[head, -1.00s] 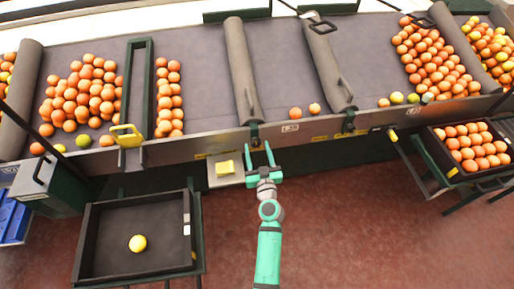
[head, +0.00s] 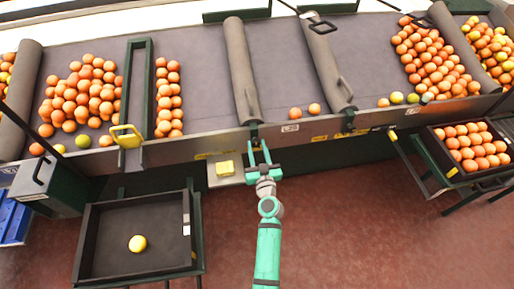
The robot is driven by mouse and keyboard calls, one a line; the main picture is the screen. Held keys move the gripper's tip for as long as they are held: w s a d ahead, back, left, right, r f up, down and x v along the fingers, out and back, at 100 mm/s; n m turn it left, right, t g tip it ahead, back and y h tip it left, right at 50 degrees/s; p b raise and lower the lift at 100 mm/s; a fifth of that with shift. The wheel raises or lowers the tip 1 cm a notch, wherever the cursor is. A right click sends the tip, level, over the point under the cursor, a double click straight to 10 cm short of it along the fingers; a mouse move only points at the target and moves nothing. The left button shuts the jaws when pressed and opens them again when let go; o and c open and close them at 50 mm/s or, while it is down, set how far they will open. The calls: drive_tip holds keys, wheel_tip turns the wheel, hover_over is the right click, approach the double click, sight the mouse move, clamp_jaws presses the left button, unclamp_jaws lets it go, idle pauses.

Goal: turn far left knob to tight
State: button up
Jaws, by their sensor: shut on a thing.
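A small dark knob (head: 254,132) sits on the front rail of the sorting table, at the foot of a grey padded divider (head: 242,70). My gripper (head: 258,149) reaches up to this knob from below, with its two green fingers close together. It is shut on the knob; the contact itself is small and partly hidden by the fingers. Another dark knob (head: 349,122) sits further right on the rail, below a second grey divider (head: 328,62). The tight marking and the knob's angle are too small to read.
A black tray (head: 100,247) with one yellow fruit (head: 137,243) stands at lower left. A crate of oranges (head: 440,158) stands at right. The red floor (head: 380,235) is clear.

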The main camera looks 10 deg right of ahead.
drive_tip(key=m, duration=0.4)
drive_tip(key=shift+d+m, duration=0.15)
drive_tip(key=shift+m, duration=0.15)
drive_tip(key=m, duration=0.4)
drive_tip(key=shift+d+f, duration=0.1)
drive_tip(key=m, duration=0.5)
drive_tip(key=shift+f, duration=0.1)
drive_tip(key=shift+f+m, duration=0.1)
drive_tip(key=shift+m, duration=1.8)
drive_tip(key=o, duration=1.1)
drive_tip(key=shift+c, duration=0.2)
